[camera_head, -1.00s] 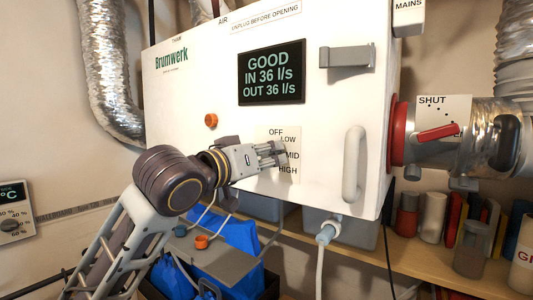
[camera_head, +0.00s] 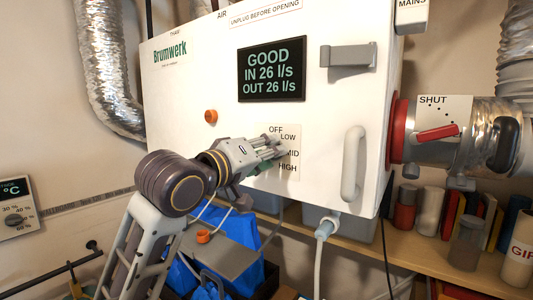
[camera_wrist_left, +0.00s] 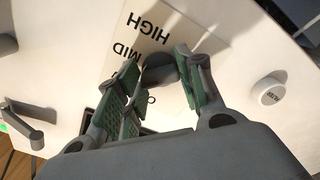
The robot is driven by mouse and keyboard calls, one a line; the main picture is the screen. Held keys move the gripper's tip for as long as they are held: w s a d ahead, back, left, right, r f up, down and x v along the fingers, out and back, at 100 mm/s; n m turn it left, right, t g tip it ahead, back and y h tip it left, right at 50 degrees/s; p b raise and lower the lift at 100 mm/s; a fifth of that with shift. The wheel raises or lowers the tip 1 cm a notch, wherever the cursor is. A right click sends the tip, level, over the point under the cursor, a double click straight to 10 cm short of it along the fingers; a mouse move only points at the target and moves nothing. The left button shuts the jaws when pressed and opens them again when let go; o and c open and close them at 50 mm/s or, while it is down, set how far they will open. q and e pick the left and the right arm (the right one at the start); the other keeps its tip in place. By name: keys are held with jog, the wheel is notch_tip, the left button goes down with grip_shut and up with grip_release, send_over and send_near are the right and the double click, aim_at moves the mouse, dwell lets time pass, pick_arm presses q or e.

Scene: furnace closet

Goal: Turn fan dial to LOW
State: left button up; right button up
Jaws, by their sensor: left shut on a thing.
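The fan dial (camera_wrist_left: 160,72) is a dark grey knob between my left gripper's fingers in the left wrist view. It sits on a pale label plate (camera_head: 291,172) marked OFF, LOW, MID and HIGH on the front of the white Brumwerk unit (camera_head: 190,80). My left gripper (camera_head: 272,148) is shut on the dial, and its fingers hide most of the knob in the head view. The fingers also show in the left wrist view (camera_wrist_left: 158,85). I cannot tell which mark the dial points to. The display (camera_head: 271,72) reads GOOD, IN 26 l/s, OUT 26 l/s. My right gripper is not in view.
A white vertical handle (camera_head: 353,163) and a grey latch (camera_head: 348,59) stick out right of the dial. A red lever (camera_head: 437,132) marked SHUT is on the right duct. A shelf (camera_head: 432,255) with jars lies below.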

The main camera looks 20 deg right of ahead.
pick_arm(q)
jog(key=o, duration=1)
jog(key=shift+s+a, duration=0.1)
jog(key=shift+a, duration=0.05)
jog(key=shift+v, duration=5.8)
